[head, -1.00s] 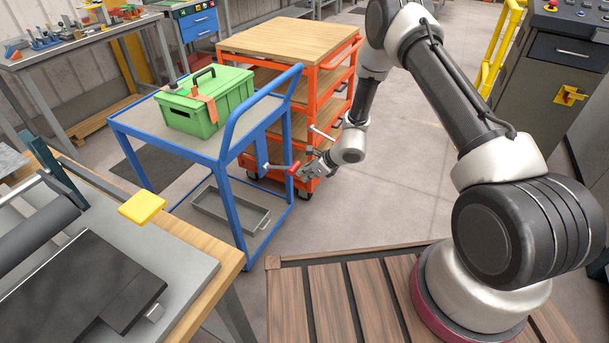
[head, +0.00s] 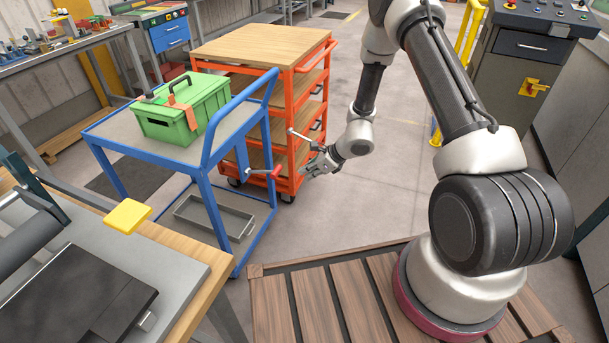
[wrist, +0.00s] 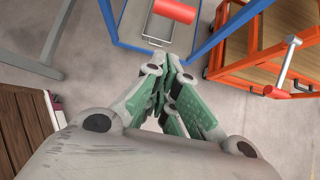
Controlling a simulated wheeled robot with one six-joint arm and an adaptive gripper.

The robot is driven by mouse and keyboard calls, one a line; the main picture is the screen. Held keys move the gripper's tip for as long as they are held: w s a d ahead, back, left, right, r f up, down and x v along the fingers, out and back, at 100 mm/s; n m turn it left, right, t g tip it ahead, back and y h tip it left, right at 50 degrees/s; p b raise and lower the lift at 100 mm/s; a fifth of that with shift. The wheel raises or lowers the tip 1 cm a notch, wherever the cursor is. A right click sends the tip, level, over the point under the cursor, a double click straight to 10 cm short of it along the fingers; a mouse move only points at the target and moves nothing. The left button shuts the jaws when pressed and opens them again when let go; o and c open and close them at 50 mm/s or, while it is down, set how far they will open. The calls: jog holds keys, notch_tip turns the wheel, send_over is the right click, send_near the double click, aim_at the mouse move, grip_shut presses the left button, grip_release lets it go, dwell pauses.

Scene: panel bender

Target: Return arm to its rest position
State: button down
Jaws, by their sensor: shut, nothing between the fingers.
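My arm reaches out from its base at the right of the head view and bends down, with my gripper (head: 318,164) at its end. My gripper is in the air close to the blue cart's side and the orange cart's front. In the wrist view my gripper (wrist: 165,62) is shut, its green-padded fingers together with nothing held. A red-handled lever (head: 268,172) on the blue cart (head: 200,165) is a little left of my fingers and apart from them. In the wrist view the red handle (wrist: 175,10) is beyond the fingertips.
The orange cart (head: 290,66) stands behind my gripper, with a metal lever (head: 305,137) sticking out. A green toolbox (head: 185,110) sits on the blue cart. The workbench (head: 180,255) is at the lower left, a grey control cabinet (head: 510,85) at the right. Floor right of the carts is clear.

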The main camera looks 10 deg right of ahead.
dwell(0.4)
jog(key=s+d+r+n+g+y, duration=0.1)
jog(key=s+r+n+g, duration=0.3)
jog(key=s, duration=0.3)
jog(key=s+d+r+n+g, duration=0.1)
jog(key=s+r+n, duration=0.3)
jog(key=s+n, duration=0.25)
jog(key=s+d+r+n+t+h, duration=0.1)
jog(key=s+d+r+n, duration=0.3)
jog(key=r, duration=0.8)
jog(key=s+d+r+n+t+h, duration=0.2)
jog(key=s+d+r+n+h, duration=0.2)
jog(key=s+d+r, duration=0.3)
jog(key=s+d+r+n+t+h, duration=0.1)
jog(key=s+d+r+n+h, duration=0.2)
jog(key=r, duration=1.3)
jog(key=s+d+n, duration=0.3)
jog(key=s, duration=0.3)
jog(key=shift+d+r+t, duration=0.15)
jog(key=shift+r+t, duration=0.2)
jog(key=shift+t, duration=0.05)
